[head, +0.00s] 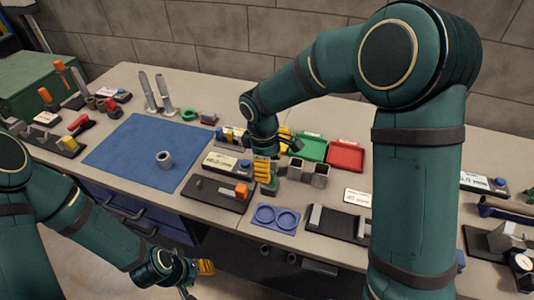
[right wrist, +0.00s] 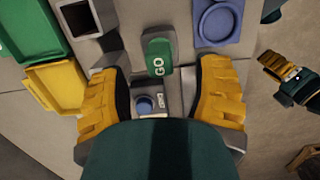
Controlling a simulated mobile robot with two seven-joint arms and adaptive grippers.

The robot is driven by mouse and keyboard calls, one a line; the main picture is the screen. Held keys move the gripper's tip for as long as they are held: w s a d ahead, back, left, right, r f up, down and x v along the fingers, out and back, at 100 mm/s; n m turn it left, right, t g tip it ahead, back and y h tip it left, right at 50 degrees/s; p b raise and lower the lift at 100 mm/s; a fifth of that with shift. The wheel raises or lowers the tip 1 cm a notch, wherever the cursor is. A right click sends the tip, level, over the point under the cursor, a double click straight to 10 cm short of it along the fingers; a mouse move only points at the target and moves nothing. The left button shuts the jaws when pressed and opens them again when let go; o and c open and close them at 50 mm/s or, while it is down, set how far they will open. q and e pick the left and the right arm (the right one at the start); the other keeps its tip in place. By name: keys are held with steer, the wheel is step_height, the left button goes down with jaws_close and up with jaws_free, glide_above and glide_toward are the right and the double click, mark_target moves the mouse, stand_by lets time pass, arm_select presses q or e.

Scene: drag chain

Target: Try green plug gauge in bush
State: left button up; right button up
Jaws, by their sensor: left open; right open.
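The bush, a grey metal ring (head: 165,159), stands on the blue mat (head: 130,140) in the head view. The green plug gauge shows as a green block marked GO (right wrist: 158,56) in the right wrist view. It lies between and slightly beyond the tips of my right gripper (right wrist: 162,75), with gaps on both sides. In the head view the yellow fingers of my right gripper (head: 266,172) are low over the bench, and a green part shows just below them. My left gripper (head: 198,274) is empty in front of the bench, far from the bush.
A dark base with an orange block (head: 241,190) lies left of my right gripper. Grey square cups (head: 320,175), a green tray (head: 312,147) and a red tray (head: 345,155) are to its right. A blue two-ring holder (head: 275,217) is at the front edge. Most of the mat is clear.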

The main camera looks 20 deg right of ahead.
steer(key=shift+s+d+f+b, duration=0.1)
steer(key=shift+d+f+b, duration=0.05)
steer(key=shift+f, duration=1.05)
steer(key=shift+s+d+f+b, duration=0.1)
steer(key=shift+f+b, duration=0.05)
steer(key=shift+f, duration=1)
steer(key=shift+s, duration=0.1)
jaws_close()
steer(key=shift+f, duration=0.1)
